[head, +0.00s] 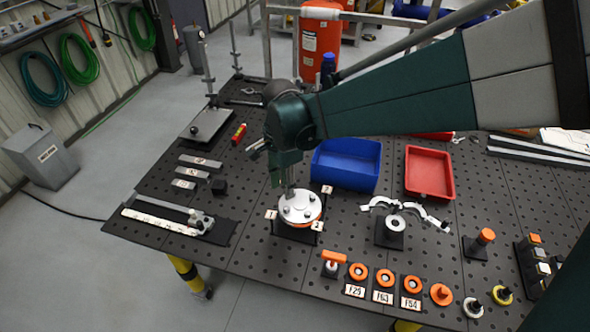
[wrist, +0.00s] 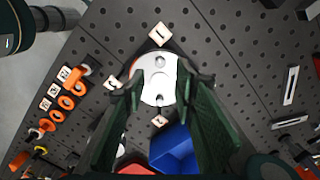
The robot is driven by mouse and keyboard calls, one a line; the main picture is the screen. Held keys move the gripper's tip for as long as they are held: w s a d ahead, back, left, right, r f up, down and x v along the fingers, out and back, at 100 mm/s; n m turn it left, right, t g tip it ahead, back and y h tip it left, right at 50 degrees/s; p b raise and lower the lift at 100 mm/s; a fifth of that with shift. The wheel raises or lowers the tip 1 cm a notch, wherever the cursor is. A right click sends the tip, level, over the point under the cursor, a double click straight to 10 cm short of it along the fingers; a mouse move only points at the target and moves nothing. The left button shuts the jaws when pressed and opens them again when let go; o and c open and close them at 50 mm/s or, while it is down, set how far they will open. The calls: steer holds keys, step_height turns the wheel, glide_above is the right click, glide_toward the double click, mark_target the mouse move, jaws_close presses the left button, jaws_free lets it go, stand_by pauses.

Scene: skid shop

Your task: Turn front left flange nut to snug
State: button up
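A round silver flange (head: 300,207) with an orange edge below it sits on a dark base near the table's front left. Small nuts or studs stand on its top; they are too small to tell which is snug. In the wrist view the flange (wrist: 160,78) lies beyond my gripper, with two studs in line on its face. My gripper (head: 290,190) points down over the flange's back left part and hides some of it. In the wrist view the fingers of my gripper (wrist: 160,90) stand apart, with nothing visibly held. I cannot tell whether they touch a nut.
Small number tags (head: 271,214) surround the flange. A blue bin (head: 346,164) and a red tray (head: 430,172) stand behind and right. Orange rings (head: 385,277) and labels line the front edge. A ruler tool (head: 160,221) lies left, and a curved clamp (head: 405,212) right.

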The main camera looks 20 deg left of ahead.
steer(key=shift+r, duration=0.9)
steer(key=shift+n, duration=0.3)
step_height(320, 180, down, 4)
steer(key=n, duration=3.1)
steer(key=shift+r+p, duration=0.15)
steer(key=shift+p, duration=0.15)
steer(key=n, duration=0.4)
steer(key=shift+f, duration=0.25)
steer(key=shift+n, duration=0.3)
steer(key=shift+f, duration=0.1)
